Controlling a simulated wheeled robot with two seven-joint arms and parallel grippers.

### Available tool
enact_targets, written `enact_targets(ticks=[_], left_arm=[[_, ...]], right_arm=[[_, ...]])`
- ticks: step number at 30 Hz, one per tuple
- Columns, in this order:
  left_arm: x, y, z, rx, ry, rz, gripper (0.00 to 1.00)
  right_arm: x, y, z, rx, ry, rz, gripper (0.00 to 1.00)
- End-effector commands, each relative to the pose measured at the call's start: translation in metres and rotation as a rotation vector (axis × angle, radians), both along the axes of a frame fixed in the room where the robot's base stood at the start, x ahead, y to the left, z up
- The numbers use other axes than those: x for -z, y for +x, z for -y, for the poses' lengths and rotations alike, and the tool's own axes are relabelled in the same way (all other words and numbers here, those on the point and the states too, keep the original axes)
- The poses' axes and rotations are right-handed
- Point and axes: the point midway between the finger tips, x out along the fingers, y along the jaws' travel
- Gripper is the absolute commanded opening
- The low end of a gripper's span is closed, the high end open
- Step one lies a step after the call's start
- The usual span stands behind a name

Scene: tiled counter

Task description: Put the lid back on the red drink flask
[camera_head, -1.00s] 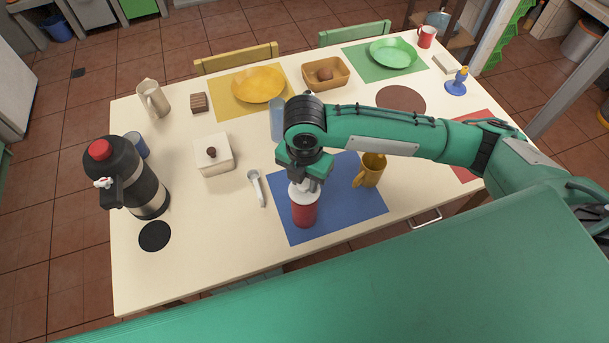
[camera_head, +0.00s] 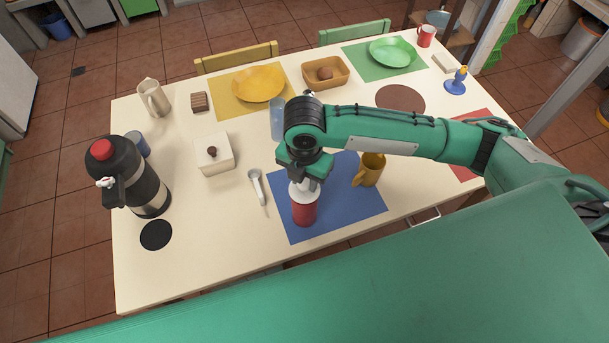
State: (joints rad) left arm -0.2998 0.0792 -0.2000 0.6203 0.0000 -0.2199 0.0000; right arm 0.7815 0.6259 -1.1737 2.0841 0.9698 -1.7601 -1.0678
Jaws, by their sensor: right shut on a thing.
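The red drink flask (camera_head: 304,213) stands upright on the blue placemat (camera_head: 345,218), near its left side. The white lid (camera_head: 302,192) is at the top of the flask. My right gripper (camera_head: 304,182) points down over the flask and is shut on the lid. The fingers and wrist hide part of the lid, so I cannot tell whether it is fully seated or slightly raised. My left gripper is not in view.
A large black dispenser (camera_head: 146,185) stands at far left. A blue glass (camera_head: 277,122) is behind my wrist.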

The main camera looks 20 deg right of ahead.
Motion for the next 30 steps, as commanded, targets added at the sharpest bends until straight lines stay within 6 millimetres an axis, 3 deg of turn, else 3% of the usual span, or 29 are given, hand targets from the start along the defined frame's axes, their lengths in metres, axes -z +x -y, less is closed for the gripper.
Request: enact_targets(ticks=[30], left_arm=[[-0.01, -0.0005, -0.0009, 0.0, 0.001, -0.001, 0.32]], right_arm=[[-0.0013, -0.0002, -0.0001, 0.0, 0.0, 0.0, 0.09]])
